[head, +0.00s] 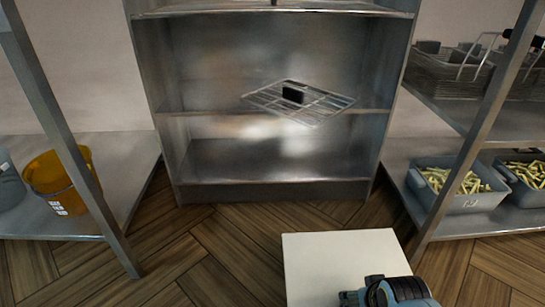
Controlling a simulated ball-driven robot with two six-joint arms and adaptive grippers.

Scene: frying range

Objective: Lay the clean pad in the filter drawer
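A flat white rectangular slab (345,258), which looks like the clean pad, shows at the bottom of the head view, right of the middle. Its near part is cut off by the frame edge and covered by a blue and black part of my arm. I cannot tell whether the slab is held or resting on something. No gripper fingers show in the head view. No filter drawer can be made out clearly.
An open steel cabinet (272,194) stands ahead, with a wire rack (325,105) bearing a black block. A left shelf holds an orange bucket (62,184). Right shelves hold grey tubs of fries (470,203) and wire baskets (450,78). Wooden floor lies clear before the cabinet.

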